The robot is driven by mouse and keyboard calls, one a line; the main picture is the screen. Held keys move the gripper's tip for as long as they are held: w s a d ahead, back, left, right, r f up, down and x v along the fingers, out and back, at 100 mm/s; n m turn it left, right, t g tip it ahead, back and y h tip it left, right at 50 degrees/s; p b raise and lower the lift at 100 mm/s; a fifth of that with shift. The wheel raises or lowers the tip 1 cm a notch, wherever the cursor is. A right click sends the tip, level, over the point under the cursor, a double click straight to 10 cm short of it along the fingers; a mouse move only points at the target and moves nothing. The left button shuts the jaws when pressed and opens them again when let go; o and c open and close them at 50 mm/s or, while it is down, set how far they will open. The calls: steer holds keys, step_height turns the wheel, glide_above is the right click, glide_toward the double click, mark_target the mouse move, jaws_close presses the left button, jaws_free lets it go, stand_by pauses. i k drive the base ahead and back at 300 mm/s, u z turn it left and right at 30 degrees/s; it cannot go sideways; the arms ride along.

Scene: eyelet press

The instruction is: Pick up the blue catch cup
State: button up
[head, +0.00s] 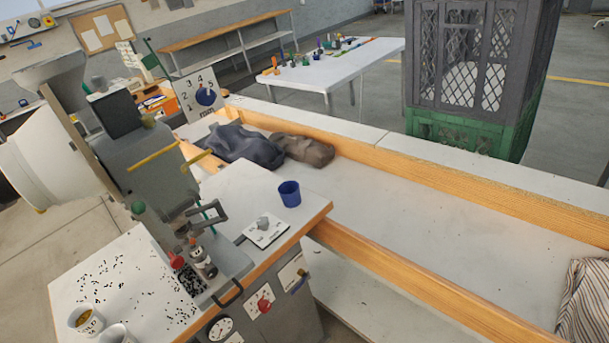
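The blue catch cup (290,195) stands upright near the right back corner of the press's white-topped bench (245,187), close to its wooden edge. It looks empty from here, though its inside is only partly seen. A white card (266,231) with a small grey piece on it lies just in front of the cup. The eyelet press (150,165) stands to the left of the cup, with clear bench top between them. My gripper does not show in this view.
A long low white surface with wooden rails (430,215) runs behind and right of the bench. Dark cloth bundles (245,146) lie on it, and a striped cloth (585,300) at right. Stacked crates (470,75) stand beyond. Two white mugs (86,320) and scattered black bits are front left.

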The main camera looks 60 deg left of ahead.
mark_target(288, 190)
steer(key=u, duration=0.45)
steer(key=i, duration=1.35)
steer(key=u, duration=0.65)
